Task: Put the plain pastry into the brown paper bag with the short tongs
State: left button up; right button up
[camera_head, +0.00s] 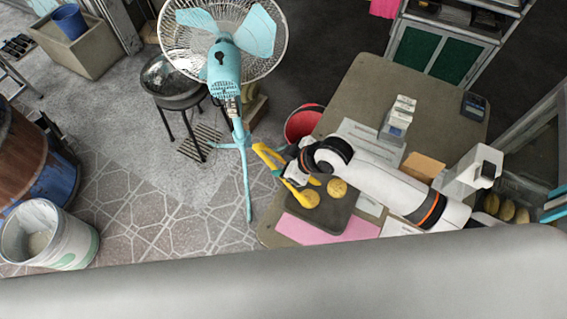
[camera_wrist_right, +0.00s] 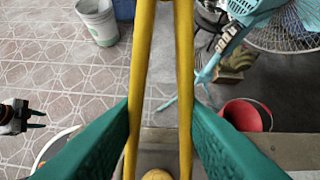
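My right gripper (camera_head: 291,173) is at the left side of the table in the head view, shut on the yellow short tongs (camera_head: 268,157). In the right wrist view its green finger pads flank the tongs (camera_wrist_right: 138,75). Two round golden pastries, one (camera_head: 338,187) and another (camera_head: 309,199), lie on a dark tray (camera_head: 327,218) beside the gripper. Which one is plain is too small to tell. Part of a pastry (camera_wrist_right: 157,174) shows at the wrist view's bottom edge. A brown paper item (camera_head: 423,166), perhaps the bag, lies right of the arm.
A white-grey carton (camera_head: 398,118) and a dark device (camera_head: 473,106) stand on the table (camera_head: 350,95). A pink sheet (camera_head: 345,232) lies by the tray. A red bucket (camera_head: 303,124) and a blue fan (camera_head: 225,70) stand left of the table.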

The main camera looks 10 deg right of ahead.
pick_arm(q)
jog(key=shift+f+b, duration=1.1)
jog(key=shift+f, duration=0.4)
pick_arm(e)
jog(key=shift+f, duration=2)
jog(key=shift+c, duration=0.5)
